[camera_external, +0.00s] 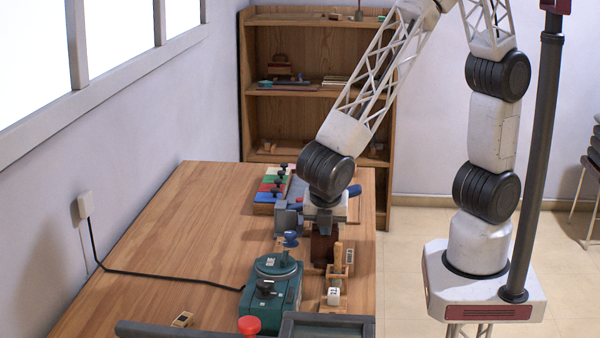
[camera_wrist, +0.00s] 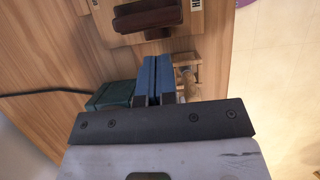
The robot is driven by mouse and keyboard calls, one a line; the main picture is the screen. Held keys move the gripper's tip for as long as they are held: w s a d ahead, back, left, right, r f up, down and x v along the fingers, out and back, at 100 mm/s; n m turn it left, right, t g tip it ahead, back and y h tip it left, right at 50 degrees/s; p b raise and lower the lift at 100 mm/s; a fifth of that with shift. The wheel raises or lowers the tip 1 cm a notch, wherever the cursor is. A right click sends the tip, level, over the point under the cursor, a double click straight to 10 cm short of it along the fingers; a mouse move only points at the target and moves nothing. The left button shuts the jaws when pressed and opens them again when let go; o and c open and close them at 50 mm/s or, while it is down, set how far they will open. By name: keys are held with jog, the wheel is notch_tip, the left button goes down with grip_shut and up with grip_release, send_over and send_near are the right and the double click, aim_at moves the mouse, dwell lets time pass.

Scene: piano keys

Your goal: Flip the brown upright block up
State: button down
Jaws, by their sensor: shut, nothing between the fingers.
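A dark reddish-brown block (camera_external: 322,248) stands on the table just below my gripper in the external view. In the wrist view the brown block (camera_wrist: 150,18) shows near the top, on a light wooden base, beyond the fingertips. My gripper (camera_external: 322,226) points down over the table. In the wrist view its blue fingers (camera_wrist: 156,60) are pressed together with nothing between them. A gap shows between the fingertips and the block in the wrist view. I cannot tell their exact distance, and the arm hides part of the area behind the block.
A wooden frame (camera_external: 341,262) and white lettered cube (camera_external: 334,296) are close by. Coloured panels (camera_external: 270,186) lie behind. The left tabletop (camera_external: 190,230) is mostly clear.

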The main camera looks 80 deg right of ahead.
jog(key=shift+d, duration=1.1)
jog(key=shift+d, duration=2.05)
jog(key=shift+a, duration=1.15)
jog(key=a+v, duration=0.1)
jog(key=v, duration=0.9)
jog(key=shift+a, duration=0.35)
